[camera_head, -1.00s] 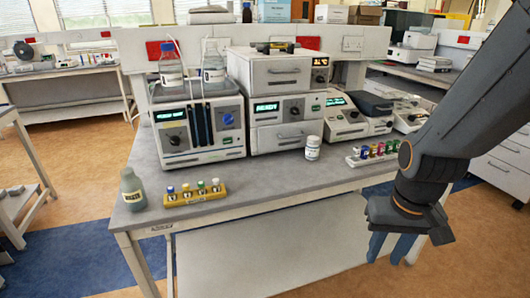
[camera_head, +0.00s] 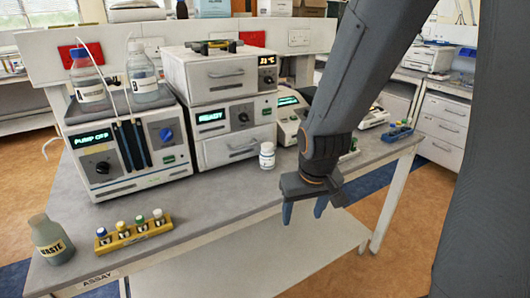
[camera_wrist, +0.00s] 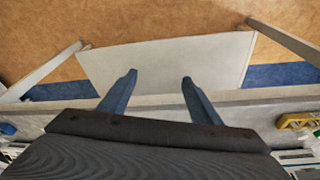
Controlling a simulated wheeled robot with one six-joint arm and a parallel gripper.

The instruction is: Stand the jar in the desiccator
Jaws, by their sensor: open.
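A small white jar (camera_head: 267,156) with a white cap stands upright on the grey bench, in front of the stacked instruments. My gripper (camera_head: 304,209) is to the right of the jar and nearer the camera, past the bench's front edge, fingers pointing down. In the wrist view its two blue fingers (camera_wrist: 158,78) are apart with nothing between them. The jar is not visible there. No label reads desiccator. A drawer-fronted cabinet (camera_head: 228,84) with a small display sits on top of a unit reading READY (camera_head: 234,118); both fronts look shut.
The bench (camera_head: 205,195) is bare around the jar. A yellow rack (camera_head: 135,236) of capped vials and a WASTE bottle (camera_head: 50,243) stand at the front left. The pump unit (camera_head: 132,150) is behind them. Below the bench is a pale shelf (camera_head: 300,255).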

